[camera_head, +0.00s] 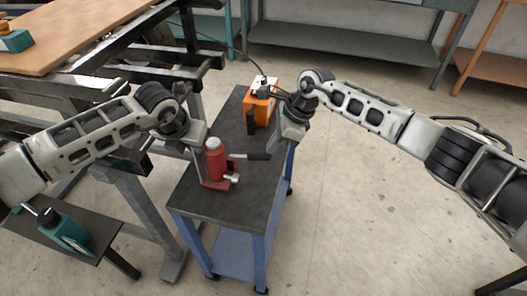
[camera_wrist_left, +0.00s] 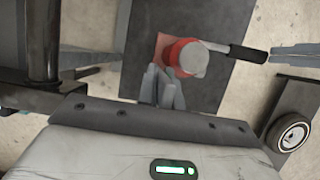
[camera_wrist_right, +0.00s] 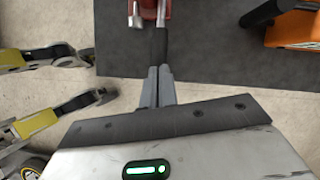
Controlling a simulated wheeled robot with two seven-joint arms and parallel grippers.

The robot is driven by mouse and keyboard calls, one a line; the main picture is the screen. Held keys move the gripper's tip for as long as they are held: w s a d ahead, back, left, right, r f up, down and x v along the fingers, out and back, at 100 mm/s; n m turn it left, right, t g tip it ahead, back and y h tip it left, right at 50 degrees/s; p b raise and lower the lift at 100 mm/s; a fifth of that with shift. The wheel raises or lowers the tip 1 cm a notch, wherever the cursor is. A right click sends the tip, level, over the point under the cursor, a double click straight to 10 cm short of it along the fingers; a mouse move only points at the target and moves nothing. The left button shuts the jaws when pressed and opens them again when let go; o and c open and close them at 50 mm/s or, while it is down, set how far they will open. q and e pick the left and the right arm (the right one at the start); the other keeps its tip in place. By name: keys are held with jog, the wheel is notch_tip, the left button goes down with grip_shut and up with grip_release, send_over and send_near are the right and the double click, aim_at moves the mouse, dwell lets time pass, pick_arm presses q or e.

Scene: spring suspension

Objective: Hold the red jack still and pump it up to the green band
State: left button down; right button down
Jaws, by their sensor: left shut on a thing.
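The red jack (camera_head: 215,161) stands upright on the dark top of a small blue cart; its pale round top shows in the left wrist view (camera_wrist_left: 188,60). Its lever has a black grip (camera_head: 258,156) and points right. My left gripper (camera_wrist_left: 164,88) is shut on the jack's near side. My right gripper (camera_wrist_right: 158,84) is at the free end of the black grip, its two fingers close together. Whether they close on the grip cannot be told. I cannot make out a green band on the jack.
An orange and black device (camera_head: 260,108) with a cable stands behind the jack on the cart top (camera_head: 228,205).

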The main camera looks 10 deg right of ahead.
jog(key=x, duration=0.4)
jog(key=shift+s, duration=0.25)
jog(key=shift+d+f, duration=0.2)
jog(key=shift+f, duration=0.25)
jog(key=shift+d, duration=0.1)
jog(key=d, duration=0.2)
jog(key=d+r, duration=0.1)
jog(key=shift+s+d, duration=0.15)
jog(key=shift+s, duration=0.15)
send_near(270, 156)
jog(key=d, duration=0.1)
jog(key=d+r, duration=0.1)
jog(key=d, duration=0.2)
jog(key=shift+w+d+r, duration=0.2)
jog(key=shift+d+r, duration=0.1)
jog(key=shift+d, duration=0.05)
